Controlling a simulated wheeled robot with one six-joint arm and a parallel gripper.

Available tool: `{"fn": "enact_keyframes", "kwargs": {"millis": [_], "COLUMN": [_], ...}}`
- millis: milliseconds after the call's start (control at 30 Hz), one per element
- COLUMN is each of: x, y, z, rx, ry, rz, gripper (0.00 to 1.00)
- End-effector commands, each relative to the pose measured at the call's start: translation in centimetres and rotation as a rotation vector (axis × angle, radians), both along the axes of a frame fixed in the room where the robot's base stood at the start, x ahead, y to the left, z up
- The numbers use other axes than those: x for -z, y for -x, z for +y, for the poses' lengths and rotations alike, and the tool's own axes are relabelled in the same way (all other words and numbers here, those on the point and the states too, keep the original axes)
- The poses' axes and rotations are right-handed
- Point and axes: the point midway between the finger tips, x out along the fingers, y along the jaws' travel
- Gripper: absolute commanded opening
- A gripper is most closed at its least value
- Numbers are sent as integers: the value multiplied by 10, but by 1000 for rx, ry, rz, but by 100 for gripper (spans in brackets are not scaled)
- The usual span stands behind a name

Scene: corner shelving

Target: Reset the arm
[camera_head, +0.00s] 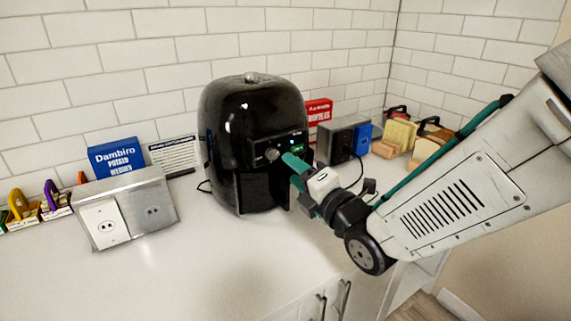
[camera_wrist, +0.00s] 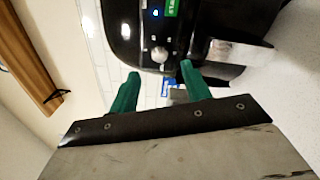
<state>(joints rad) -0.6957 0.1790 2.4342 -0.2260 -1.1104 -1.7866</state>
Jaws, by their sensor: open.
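My gripper (camera_head: 296,172) has green fingers and is in front of the black air fryer on the counter. In the wrist view, my gripper (camera_wrist: 158,77) has its two fingers spread apart, with nothing between them. The black air fryer (camera_head: 228,125) stands upright against the tiled wall. Its front panel with a knob and a lit green button is just beyond the fingertips, and the panel also shows in the wrist view (camera_wrist: 140,30). I cannot tell whether a fingertip touches the fryer. My arm (camera_head: 450,205) reaches in from the right and hides part of the counter.
A grey outlet box (camera_head: 158,205), a blue Dambiro box (camera_head: 116,157) and a black-and-white sign (camera_head: 174,157) are left of the fryer. A red box (camera_head: 319,115), a dark appliance (camera_head: 342,139) and wooden holders (camera_head: 398,138) are right. The front counter (camera_head: 215,265) is clear.

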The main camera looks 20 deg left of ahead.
Motion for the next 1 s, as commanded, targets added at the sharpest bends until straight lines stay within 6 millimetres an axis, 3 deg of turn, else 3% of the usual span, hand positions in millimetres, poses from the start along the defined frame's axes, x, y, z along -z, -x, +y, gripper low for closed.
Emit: {"fn": "enact_keyframes", "kwargs": {"millis": [200,567,667,767,867,1000], "x": [1,3,27,68,96,113], "y": [9,9,7,7,12,21], "z": [-12,-12,-15,-26,-51,-109], "rx": [1,-1,20,92,227,497], "ry": [0,-17,-9,19,25,-24], "rz": [0,39,211,486,767,1110], "gripper": [48,48,48,48,48,48]}}
